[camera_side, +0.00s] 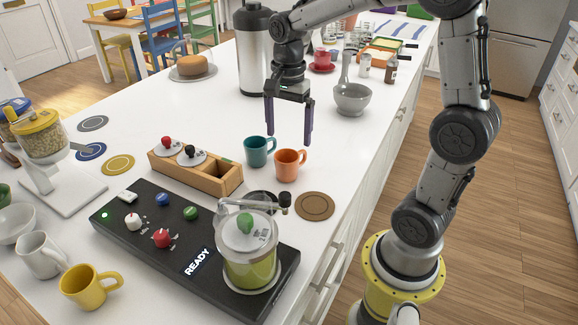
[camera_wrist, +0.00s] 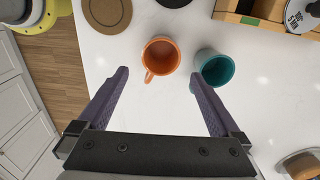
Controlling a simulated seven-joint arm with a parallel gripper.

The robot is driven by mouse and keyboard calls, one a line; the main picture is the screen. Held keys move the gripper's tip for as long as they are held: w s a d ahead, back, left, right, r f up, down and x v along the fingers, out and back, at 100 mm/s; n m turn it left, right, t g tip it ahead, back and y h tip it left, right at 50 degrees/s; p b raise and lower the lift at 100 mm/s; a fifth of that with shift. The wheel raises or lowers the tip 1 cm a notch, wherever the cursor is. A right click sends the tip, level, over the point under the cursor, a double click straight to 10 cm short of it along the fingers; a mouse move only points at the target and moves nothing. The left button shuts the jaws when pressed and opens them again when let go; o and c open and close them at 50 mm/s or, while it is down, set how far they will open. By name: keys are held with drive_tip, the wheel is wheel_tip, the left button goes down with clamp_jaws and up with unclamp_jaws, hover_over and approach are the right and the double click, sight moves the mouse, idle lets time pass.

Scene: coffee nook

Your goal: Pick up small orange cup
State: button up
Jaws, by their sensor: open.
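The small orange cup (camera_side: 287,167) stands upright on the white counter, right of a teal cup (camera_side: 257,151). In the wrist view the orange cup (camera_wrist: 161,56) shows from above, with its handle toward the lower left and its inside empty. The teal cup (camera_wrist: 214,69) is close to its right there, with a small gap. My gripper (camera_side: 288,133) is open and empty, pointing down above the counter behind the cups. In the wrist view its fingers (camera_wrist: 163,100) are spread wide, and the orange cup lies ahead of the space between them.
A wooden box (camera_side: 212,180) stands left of the cups. A black console (camera_side: 165,235) with a glass jar (camera_side: 250,262) is in front. A cork coaster (camera_side: 314,205) lies near the counter's right edge. A steel flask (camera_side: 253,55) and grey mortar (camera_side: 352,98) stand behind.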

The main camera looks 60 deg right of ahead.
sight(288, 162)
wheel_tip(288, 162, down, 10)
drive_tip(key=shift+r, duration=0.2)
idle(0.3)
drive_tip(key=shift+c, duration=0.3)
drive_tip(key=c, duration=1.3)
drive_tip(key=shift+r, duration=0.1)
drive_tip(key=shift+c, duration=0.2)
